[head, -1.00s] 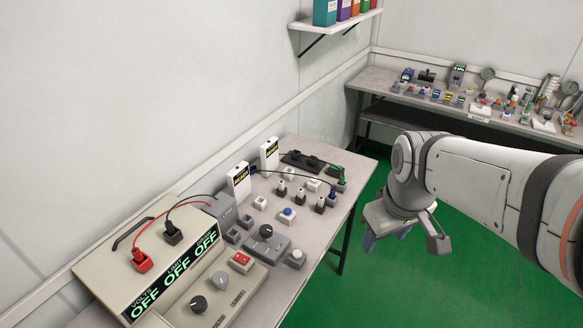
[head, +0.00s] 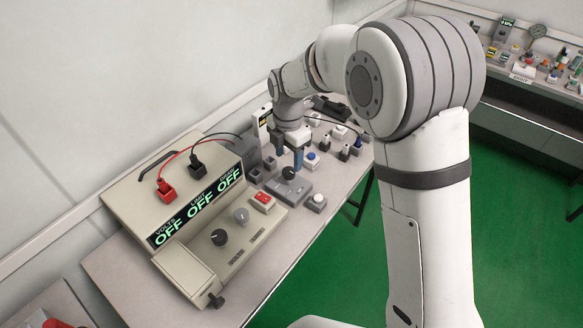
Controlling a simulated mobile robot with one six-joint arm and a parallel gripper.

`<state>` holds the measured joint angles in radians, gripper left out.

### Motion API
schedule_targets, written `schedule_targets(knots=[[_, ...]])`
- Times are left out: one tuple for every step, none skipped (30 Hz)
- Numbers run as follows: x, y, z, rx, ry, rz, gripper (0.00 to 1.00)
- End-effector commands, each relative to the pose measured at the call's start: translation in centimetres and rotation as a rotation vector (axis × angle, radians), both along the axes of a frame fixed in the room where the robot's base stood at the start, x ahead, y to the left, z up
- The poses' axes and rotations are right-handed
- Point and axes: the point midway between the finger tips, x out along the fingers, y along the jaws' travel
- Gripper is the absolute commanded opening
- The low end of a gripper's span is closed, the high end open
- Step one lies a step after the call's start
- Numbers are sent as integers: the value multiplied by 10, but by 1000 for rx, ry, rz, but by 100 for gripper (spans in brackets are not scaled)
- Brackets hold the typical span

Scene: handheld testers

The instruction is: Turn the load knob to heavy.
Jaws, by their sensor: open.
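A dark round knob (head: 289,173) sits on a low grey box (head: 297,188) on the bench. Its label and pointer are too small to read, so I cannot tell its setting or whether it is the load knob. My gripper (head: 288,158) points down just behind this knob, its two blue fingers apart and nothing seen between them. I cannot tell whether a finger touches the knob. A taller grey box (head: 247,153) stands left of my gripper.
A beige power unit (head: 150,187) with displays reading OFF stands at left, with a black knob (head: 219,237), a grey knob (head: 241,215) and a red switch (head: 263,197) in front. A white button box (head: 316,202) is right of the knob box. Several small plugs and blocks crowd behind my gripper.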

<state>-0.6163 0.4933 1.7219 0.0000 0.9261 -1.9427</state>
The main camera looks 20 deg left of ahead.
Motion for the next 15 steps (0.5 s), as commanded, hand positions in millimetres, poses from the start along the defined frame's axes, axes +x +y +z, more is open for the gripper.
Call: schedule_targets(knots=[[0,-1,-10,-3,4,-1,56],[0,-1,-15,-3,3,-1,56],[0,-1,-21,-3,3,-2,56],[0,-1,-26,-2,2,-2,56],[0,-1,-31,-3,3,-2,56],[0,-1,-36,-2,4,-3,56],[0,-1,-39,-2,2,-3,56],[0,-1,-42,-1,2,-3,56],[0,-1,-45,-1,2,-3,56],[0,-1,-47,-1,2,-4,56],[0,-1,-49,-1,2,-4,56],[0,-1,-51,-1,1,-4,56],[0,-1,-51,0,0,-4,56],[0,-1,-52,0,0,-4,56],[0,-1,-52,0,0,-4,56]])
